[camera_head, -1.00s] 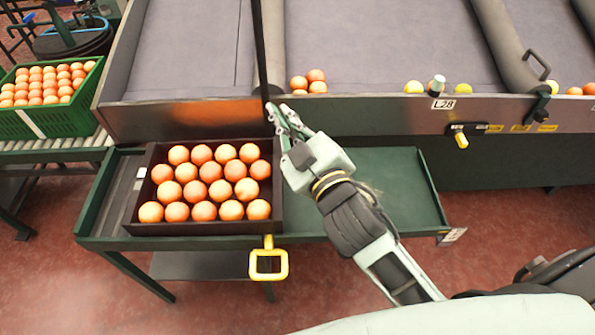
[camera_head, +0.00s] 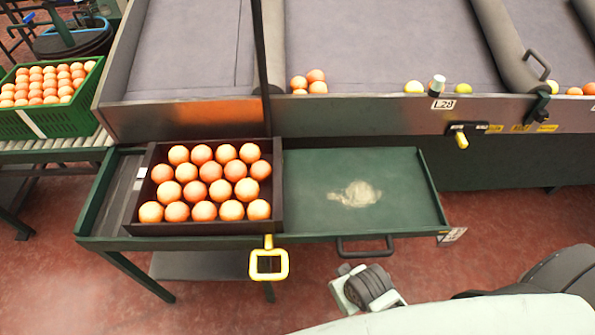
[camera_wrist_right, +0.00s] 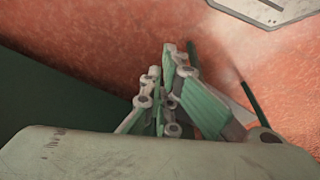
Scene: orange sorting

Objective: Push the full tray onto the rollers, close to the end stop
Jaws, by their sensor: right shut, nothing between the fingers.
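The dark tray (camera_head: 128,229), full of oranges in rows, sits flat on the left part of the green bench (camera_head: 310,215). A narrow grey strip (camera_head: 122,190) shows between the tray and the bench's raised left end (camera_head: 97,205). I cannot tell whether rollers lie under the tray. My right gripper (camera_wrist_right: 167,62) is shut and empty in the right wrist view, over red floor beside a dark green surface. In the head view my right wrist is at the bottom, off the bench and apart from the tray; its fingers cannot be made out there. My left gripper is not in view.
A yellow handle (camera_head: 268,264) hangs at the bench's front edge. A dark post (camera_head: 262,70) rises behind the tray. The bench's right part is clear, with a pale patch (camera_head: 355,194). A green crate (camera_head: 30,122) of oranges stands on a roller conveyor (camera_head: 85,143) at left.

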